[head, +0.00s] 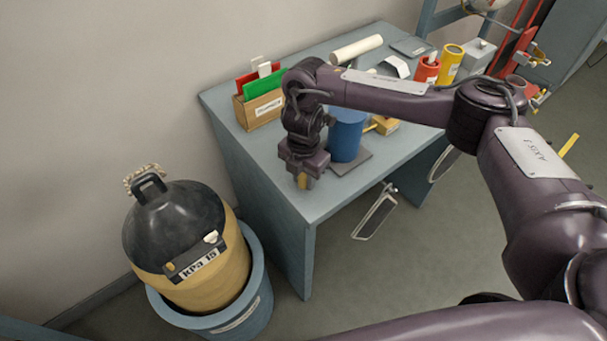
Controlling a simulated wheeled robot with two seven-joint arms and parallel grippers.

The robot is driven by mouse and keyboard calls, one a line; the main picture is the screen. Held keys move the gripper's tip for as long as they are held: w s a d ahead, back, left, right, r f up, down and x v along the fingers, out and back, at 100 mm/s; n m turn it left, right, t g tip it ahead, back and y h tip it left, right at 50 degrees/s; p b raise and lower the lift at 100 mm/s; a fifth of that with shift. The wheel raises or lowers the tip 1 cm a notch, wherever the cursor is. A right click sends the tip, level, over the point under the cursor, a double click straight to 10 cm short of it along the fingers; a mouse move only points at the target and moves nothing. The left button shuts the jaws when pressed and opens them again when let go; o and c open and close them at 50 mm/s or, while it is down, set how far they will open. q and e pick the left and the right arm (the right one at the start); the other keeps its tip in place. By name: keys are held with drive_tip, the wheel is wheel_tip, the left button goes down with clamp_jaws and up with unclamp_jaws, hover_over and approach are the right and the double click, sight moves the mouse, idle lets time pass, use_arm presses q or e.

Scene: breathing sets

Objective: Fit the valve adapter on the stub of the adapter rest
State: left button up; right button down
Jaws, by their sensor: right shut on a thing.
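My right gripper (303,172) points down over the front left part of the blue-grey table (268,160). Just right of the gripper a blue cylinder (346,138) stands upright on a dark square plate (350,163). I cannot tell whether this is the adapter rest, and no stub shows clearly. Whether the brass piece touches anything below is unclear. My left gripper is out of view.
A wooden box (258,113) with red and green cards stands at the back left. A black-topped tan vessel (196,240) sits in a blue tub (252,320) left of the table.

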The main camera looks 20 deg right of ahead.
drive_tip(key=c, duration=1)
unclamp_jaws()
drive_tip(key=shift+c, duration=0.2)
wheel_tip(320, 180, up, 8)
drive_tip(key=shift+f+p, duration=0.1)
drive_tip(key=shift+p, duration=0.35)
drive_tip(key=shift+a, duration=0.1)
